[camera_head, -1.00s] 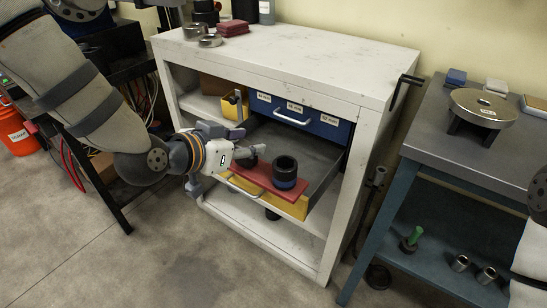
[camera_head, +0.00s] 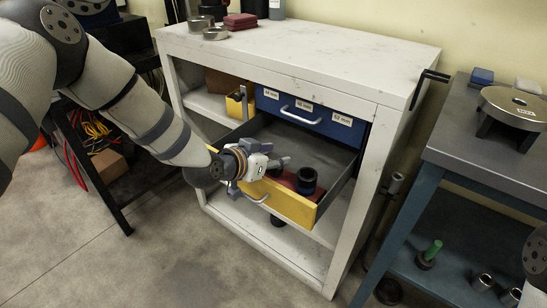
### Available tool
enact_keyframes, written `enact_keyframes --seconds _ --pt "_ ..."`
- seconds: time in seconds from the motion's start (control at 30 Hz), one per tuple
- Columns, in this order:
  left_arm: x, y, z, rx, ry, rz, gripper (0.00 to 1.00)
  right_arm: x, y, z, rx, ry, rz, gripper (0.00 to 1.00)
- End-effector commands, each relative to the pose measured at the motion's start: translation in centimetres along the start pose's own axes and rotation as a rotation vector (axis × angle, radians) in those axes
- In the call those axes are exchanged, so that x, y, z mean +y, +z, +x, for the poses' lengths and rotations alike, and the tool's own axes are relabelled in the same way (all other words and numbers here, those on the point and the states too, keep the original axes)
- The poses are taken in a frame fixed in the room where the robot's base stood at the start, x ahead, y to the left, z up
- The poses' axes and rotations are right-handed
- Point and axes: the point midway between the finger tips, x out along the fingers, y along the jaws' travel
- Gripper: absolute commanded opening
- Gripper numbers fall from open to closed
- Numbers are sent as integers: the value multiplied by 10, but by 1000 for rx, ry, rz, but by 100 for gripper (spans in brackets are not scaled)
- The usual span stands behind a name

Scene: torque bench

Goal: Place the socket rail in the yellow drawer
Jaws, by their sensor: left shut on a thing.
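The yellow drawer (camera_head: 291,205) is pulled out of the white cabinet, with a yellow front and a grey inside. The socket rail (camera_head: 288,180) is red with dark sockets standing on it. It is in the open drawer, just behind the front panel, which hides its lower part. I cannot tell whether it touches the drawer floor. My left gripper (camera_head: 281,163) reaches over the drawer front from the left and is shut on the socket rail at its left end. The exact grip is hard to see. My right gripper is not in view.
A closed blue drawer (camera_head: 305,113) with labels sits above and behind the yellow one. A small yellow bin (camera_head: 237,104) stands on the shelf to the left. A grey bench (camera_head: 480,150) stands at the right. The back of the yellow drawer looks clear.

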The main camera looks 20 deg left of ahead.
Motion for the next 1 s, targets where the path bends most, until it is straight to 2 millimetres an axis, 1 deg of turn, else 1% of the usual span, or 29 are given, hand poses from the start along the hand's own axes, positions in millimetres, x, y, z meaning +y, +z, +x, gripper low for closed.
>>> enact_keyframes --seconds 0.1,0.3,0.33,0.4,0.67,0.77,0.87,1.0 --pt "-1 -4 -1 8 -2 1 2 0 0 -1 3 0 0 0" --pt "0 -2 0 7 -2 1 2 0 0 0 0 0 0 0" --pt "0 1 0 0 -1 1 41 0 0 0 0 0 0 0" --pt "0 1 0 0 -1 1 57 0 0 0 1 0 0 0" --pt "0 1 0 0 -1 1 57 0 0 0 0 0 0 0" --pt "0 -3 -3 1 -1 1 57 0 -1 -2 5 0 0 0" --pt "-1 -5 -17 3 -2 3 57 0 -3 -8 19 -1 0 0" --pt "-1 -7 -47 6 -2 4 57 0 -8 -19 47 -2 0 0"
